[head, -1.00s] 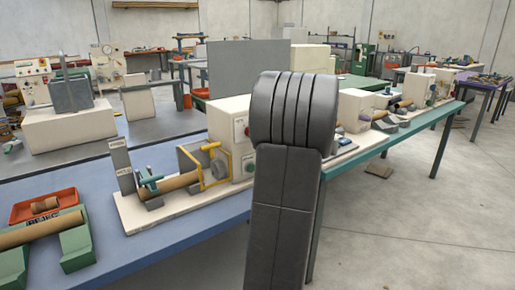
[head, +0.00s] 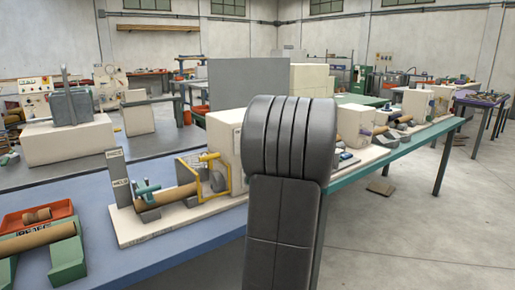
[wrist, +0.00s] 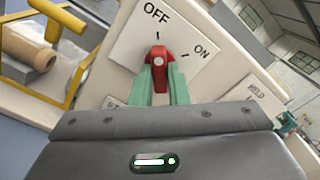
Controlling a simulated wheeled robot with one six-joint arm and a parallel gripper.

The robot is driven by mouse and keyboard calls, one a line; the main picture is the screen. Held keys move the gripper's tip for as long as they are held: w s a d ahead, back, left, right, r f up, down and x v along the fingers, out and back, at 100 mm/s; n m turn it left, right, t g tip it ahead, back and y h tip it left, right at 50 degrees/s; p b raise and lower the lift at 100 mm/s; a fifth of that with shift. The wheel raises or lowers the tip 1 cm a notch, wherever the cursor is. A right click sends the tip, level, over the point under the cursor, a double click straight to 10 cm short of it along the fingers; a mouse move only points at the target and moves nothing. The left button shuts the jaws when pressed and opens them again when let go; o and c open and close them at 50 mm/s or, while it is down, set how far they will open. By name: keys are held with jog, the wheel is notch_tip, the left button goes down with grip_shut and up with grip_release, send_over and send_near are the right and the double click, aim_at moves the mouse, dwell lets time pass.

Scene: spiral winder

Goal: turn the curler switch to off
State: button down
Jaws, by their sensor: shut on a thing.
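In the wrist view, the red switch knob (wrist: 159,56) sits on a white plate (wrist: 125,45) on the curler's slanted pale face. The plate reads OFF above the knob and ON to its upper right, each with a black tick. The knob's narrow top points up toward the OFF tick. My gripper (wrist: 161,76) is shut on the knob, with one green finger on each side; the fingers cover its lower part. In the head view, the curler's pale housing (head: 222,135) stands left of my arm, which hides the switch and my gripper.
A yellow guard frame (head: 213,174) and a brown tube (head: 180,196) are left of the housing on its base. In the wrist view, a second plate marked WELD (wrist: 255,97) is close on the right. An orange tray (head: 62,209) lies at the table's left.

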jog(key=c, duration=1.4)
grip_release()
jog(key=shift+s, duration=0.1)
jog(key=v, duration=1.3)
jog(key=shift+s+d, duration=0.25)
jog(key=shift+s, duration=0.05)
jog(key=x, duration=1.4)
jog(key=shift+s+d, duration=0.1)
